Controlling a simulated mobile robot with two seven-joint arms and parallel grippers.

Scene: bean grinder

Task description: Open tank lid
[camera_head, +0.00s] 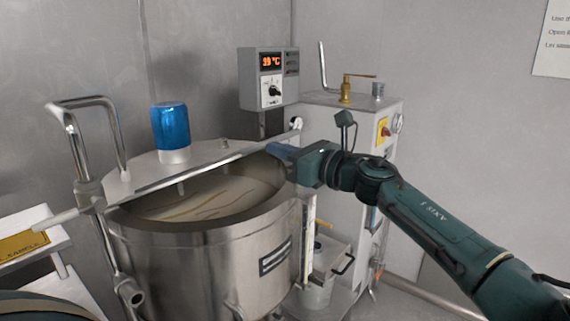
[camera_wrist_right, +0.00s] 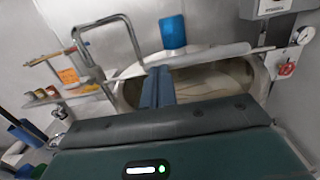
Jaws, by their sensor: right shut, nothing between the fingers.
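The steel tank (camera_head: 210,268) stands left of centre, its front half open, with pale liquid and brownish streaks inside. A long thin metal edge (camera_head: 165,182), which looks like the raised lid seen nearly edge-on, crosses the tank top from lower left to upper right. It also shows in the right wrist view (camera_wrist_right: 205,57). My right gripper (camera_head: 275,150) is shut and empty over the tank's right side, just below the right end of that edge; I cannot tell if they touch. Its closed fingers (camera_wrist_right: 158,88) point over the opening in the wrist view. My left gripper is out of view.
A blue motor cap (camera_head: 171,127) stands on the tank's rear cover. A bent steel pipe (camera_head: 92,104) rises at the left. A shelf (camera_head: 35,245) is at left.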

